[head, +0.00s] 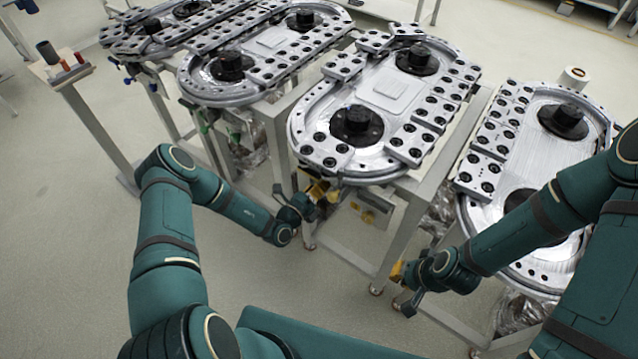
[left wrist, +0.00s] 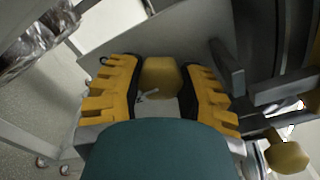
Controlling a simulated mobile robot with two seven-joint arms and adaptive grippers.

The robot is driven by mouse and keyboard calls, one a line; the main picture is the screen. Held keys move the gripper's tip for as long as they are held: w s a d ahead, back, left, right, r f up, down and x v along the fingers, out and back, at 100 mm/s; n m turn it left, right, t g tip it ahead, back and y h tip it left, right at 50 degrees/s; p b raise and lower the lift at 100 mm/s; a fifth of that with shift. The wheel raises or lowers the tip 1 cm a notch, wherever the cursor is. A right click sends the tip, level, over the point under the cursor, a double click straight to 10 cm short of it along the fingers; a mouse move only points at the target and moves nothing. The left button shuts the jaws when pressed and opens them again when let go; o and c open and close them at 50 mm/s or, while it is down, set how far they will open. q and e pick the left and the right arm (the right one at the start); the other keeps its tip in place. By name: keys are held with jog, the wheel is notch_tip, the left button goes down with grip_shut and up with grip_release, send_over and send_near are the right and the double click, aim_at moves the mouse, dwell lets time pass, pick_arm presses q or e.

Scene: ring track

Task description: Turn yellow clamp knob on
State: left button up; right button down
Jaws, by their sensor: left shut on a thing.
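The yellow clamp knob (left wrist: 160,78) is between the yellow, black-padded fingers of my left gripper (left wrist: 161,90) in the left wrist view. The gripper is shut on it. In the head view my left gripper (head: 318,190) is under the near end of the middle ring track (head: 345,177), where its fingers and the knob blend together. A second yellow knob (left wrist: 287,157) shows at the lower right of the left wrist view, apart from the gripper. My right gripper (head: 402,285) hangs low near a table leg; its finger opening is not clear.
Another ring track (head: 470,190) stands to the right, and one (head: 190,95) to the left. Metal table legs (head: 396,245) stand close to both grippers. A small stand (head: 70,75) is at the far left. Open floor (head: 60,220) lies at the left.

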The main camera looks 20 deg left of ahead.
pick_arm(q)
jog(key=shift+w+a+r+m, duration=0.1)
jog(key=shift+m, duration=0.3)
jog(key=o, duration=1.2)
jog(key=v, duration=1.2)
